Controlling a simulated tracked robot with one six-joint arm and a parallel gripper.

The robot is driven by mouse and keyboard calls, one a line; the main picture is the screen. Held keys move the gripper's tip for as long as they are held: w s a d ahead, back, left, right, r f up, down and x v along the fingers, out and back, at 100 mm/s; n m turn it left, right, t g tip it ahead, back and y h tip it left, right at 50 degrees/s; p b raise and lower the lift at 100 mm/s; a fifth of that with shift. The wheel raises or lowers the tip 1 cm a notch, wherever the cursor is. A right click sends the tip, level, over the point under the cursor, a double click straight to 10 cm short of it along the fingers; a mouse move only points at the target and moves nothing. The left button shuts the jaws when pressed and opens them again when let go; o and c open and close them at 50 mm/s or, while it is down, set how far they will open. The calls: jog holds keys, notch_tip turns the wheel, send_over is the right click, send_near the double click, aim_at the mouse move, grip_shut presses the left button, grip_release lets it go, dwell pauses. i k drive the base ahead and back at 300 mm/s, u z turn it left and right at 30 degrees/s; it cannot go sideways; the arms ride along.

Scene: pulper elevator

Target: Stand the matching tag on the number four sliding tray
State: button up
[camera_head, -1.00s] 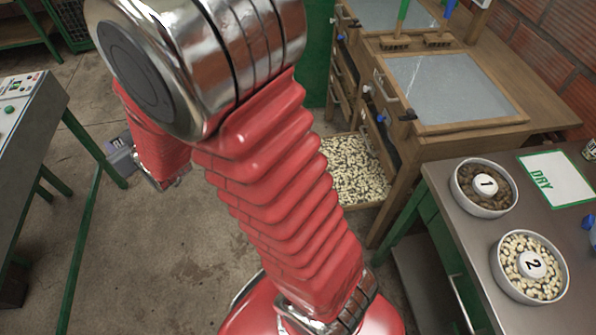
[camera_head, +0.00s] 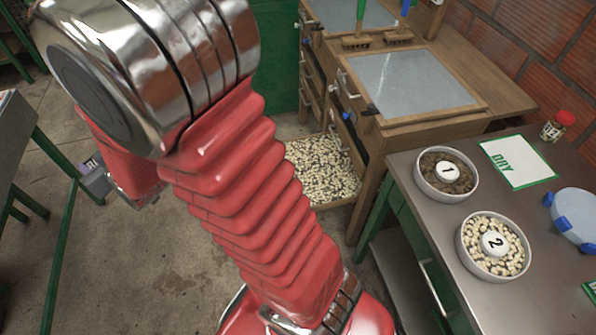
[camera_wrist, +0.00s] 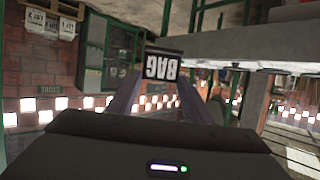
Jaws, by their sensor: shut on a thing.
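My gripper (camera_wrist: 161,84) is shut on a black-and-white tag (camera_wrist: 164,67) reading BAG, upside down in the wrist view. In the head view my gripper (camera_head: 104,184) is at the left, mostly behind my arm, above the floor. An open wooden tray (camera_head: 322,171) of cream-coloured beans sticks out low from the wooden cabinet, right of my arm. No number on it is readable. A white card (camera_head: 518,161) with a green border, reading DRY, lies on the metal table.
The metal table (camera_head: 400,185) at right carries a bowl marked 1 (camera_head: 420,184) with brown beans and a bowl marked 2 (camera_head: 466,243) with cream beans. Another table (camera_head: 20,135) is at far left; floor between is clear.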

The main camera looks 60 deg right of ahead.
aim_at(299, 173)
jog(key=u, duration=0.1)
jog(key=i, duration=0.95)
jog(key=z, duration=0.1)
